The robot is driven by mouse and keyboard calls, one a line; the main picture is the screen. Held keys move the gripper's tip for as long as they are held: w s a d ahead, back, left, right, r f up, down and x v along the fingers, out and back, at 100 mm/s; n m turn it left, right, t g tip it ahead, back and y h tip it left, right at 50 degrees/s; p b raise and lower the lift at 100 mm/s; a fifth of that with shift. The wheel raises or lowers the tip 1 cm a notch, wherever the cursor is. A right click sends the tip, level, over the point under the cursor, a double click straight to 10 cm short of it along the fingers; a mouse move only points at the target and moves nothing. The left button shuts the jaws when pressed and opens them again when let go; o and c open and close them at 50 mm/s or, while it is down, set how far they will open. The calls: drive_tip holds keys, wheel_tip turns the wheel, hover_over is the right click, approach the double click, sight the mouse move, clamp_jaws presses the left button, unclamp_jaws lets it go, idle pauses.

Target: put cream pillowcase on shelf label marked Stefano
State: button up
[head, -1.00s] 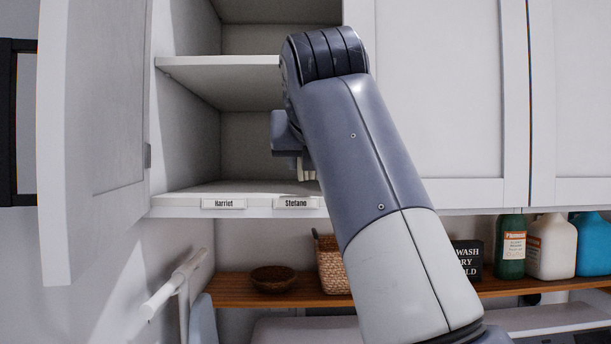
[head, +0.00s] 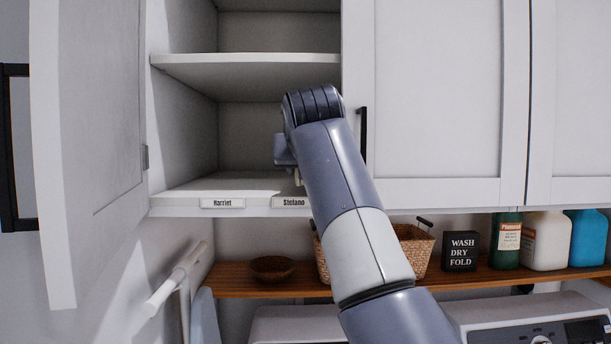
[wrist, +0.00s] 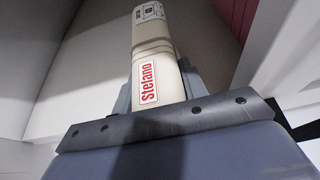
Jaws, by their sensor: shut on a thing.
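The cream pillowcase (wrist: 158,55) is a folded bundle with a red-lettered "Stefano" tag; a small cream edge (head: 298,178) shows beside my arm in the head view. My gripper (wrist: 158,88) is shut on it, with a grey finger along each side. In the head view my arm hides most of the gripper and pillowcase, at the right part of the open cabinet's lower compartment. The shelf label marked Stefano (head: 291,202) is on the front edge of the cabinet's bottom shelf (head: 225,187), just below. I cannot tell whether the pillowcase touches the shelf.
A Harriet label (head: 222,203) is left of the Stefano one. The open cabinet door (head: 90,150) stands at left; a closed door (head: 435,90) is at right. A middle shelf (head: 240,66) lies above. A dark red patch (wrist: 235,14) shows in the wrist view.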

drive_tip(key=shift+f, duration=0.95)
drive_tip(key=shift+f, duration=0.2)
drive_tip(key=o, duration=1.1)
drive_tip(key=shift+w, duration=0.1)
drive_tip(key=shift+r, duration=0.15)
drive_tip(key=shift+s+r, duration=0.15)
drive_tip(key=shift+s, duration=0.1)
drive_tip(key=v, duration=1.1)
drive_tip(key=shift+s+b, duration=0.25)
drive_tip(key=shift+b, duration=0.15)
drive_tip(key=shift+w+r, duration=0.1)
